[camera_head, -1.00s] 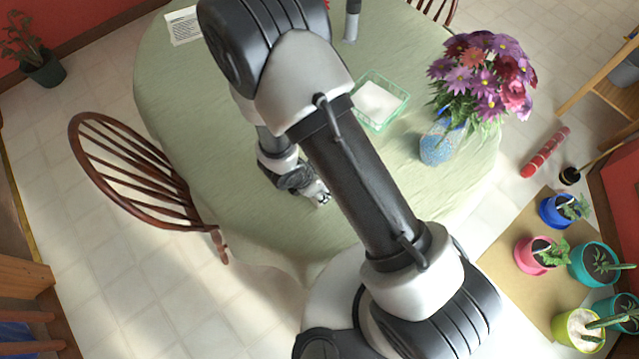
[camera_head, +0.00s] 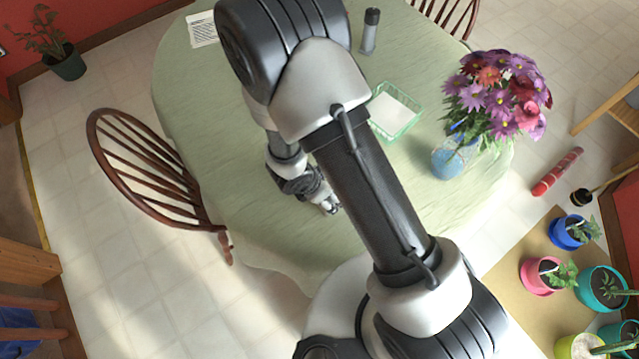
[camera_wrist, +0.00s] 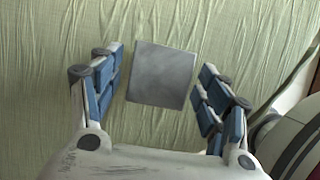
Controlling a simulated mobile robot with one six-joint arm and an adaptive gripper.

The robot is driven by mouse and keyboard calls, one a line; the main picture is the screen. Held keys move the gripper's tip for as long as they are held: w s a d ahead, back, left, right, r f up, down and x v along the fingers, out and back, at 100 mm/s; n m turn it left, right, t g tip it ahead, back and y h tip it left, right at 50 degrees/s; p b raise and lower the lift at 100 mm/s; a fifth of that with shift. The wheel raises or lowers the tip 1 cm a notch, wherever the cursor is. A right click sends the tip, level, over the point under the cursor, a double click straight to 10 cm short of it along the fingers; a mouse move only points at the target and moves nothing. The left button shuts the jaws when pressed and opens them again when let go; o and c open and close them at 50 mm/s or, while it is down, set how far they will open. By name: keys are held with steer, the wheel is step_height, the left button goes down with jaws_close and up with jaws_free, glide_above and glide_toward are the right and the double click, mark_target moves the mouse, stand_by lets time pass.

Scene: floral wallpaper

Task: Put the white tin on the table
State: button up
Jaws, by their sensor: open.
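A pale grey, square-faced thing (camera_wrist: 162,75), which looks like the white tin, shows in the wrist view against the green tablecloth. My gripper (camera_wrist: 162,62) is open, with one blue-padded finger to the left of the tin and one to the right. A gap shows on each side between finger and tin, and the gripper does not hold it. In the head view my gripper (camera_head: 330,206) is low over the near part of the table (camera_head: 245,190). I cannot make out the tin in that view.
Potted plants (camera_head: 541,276) are at lower right.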

steer(key=p+v, duration=0.4)
steer(key=v, duration=0.6)
steer(key=w+d+r+m, duration=0.1)
steer(key=d+r+m, duration=0.45)
steer(key=r, duration=0.45)
steer(key=w+d+r+m, duration=0.2)
steer(key=d+r+m, duration=0.3)
steer(key=r, duration=0.5)
steer(key=s+d+r+m+t+y, duration=0.2)
steer(key=s+d+r+m+y, duration=0.1)
steer(key=s+r+m, duration=1)
steer(key=shift+s+d+r+m+y, duration=0.3)
steer(key=shift+s+d+r+m, duration=0.15)
steer(key=shift+m, duration=0.2)
steer(key=shift+w, duration=0.1)
